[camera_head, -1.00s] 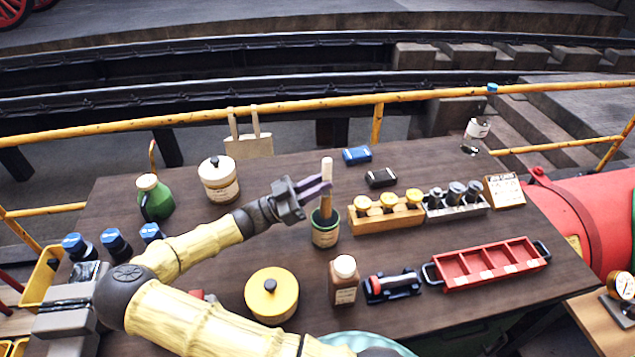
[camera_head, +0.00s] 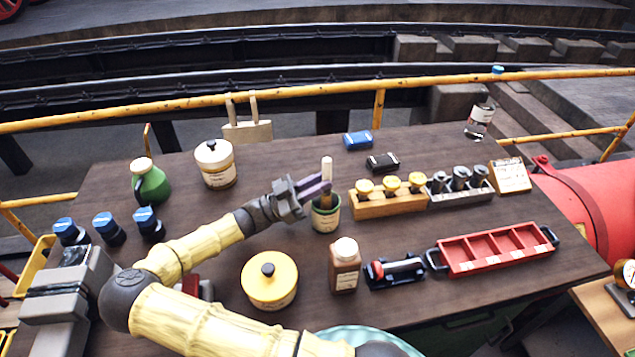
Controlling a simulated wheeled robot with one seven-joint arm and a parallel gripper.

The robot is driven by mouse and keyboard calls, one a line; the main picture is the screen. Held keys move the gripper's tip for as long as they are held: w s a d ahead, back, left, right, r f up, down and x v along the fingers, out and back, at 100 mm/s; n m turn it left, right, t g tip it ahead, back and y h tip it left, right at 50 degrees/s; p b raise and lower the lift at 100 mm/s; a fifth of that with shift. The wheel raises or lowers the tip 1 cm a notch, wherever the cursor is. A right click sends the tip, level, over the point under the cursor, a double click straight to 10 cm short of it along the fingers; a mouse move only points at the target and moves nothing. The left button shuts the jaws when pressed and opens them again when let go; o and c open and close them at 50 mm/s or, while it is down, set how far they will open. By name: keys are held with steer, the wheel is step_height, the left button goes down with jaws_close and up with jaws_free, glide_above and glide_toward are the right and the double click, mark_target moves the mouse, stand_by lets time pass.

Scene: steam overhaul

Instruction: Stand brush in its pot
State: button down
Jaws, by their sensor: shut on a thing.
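The brush (camera_head: 327,172) has a pale handle and stands nearly upright, with its lower end inside its pot. The pot (camera_head: 325,217) is a small green-rimmed container with a cream label, standing on the dark wooden table. My gripper (camera_head: 322,184) reaches in from the left, just above the pot's rim, and its jaws are shut on the brush handle. The brush's lower end is hidden in the pot, so I cannot tell whether it touches the bottom.
Right of the pot are a wooden block with yellow-topped items (camera_head: 388,204) and a red compartment tray (camera_head: 495,250). In front stand a brown bottle (camera_head: 344,267) and a yellow lidded pot (camera_head: 269,281). A white lidded jar (camera_head: 216,166) is behind my arm. Bare table lies behind the pot.

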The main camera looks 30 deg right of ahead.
steer(key=c, duration=1.2)
jaws_free()
steer(key=shift+c, duration=0.2)
steer(key=shift+r, duration=0.1)
step_height(320, 180, up, 10)
steer(key=b, duration=0.1)
stand_by(0.4)
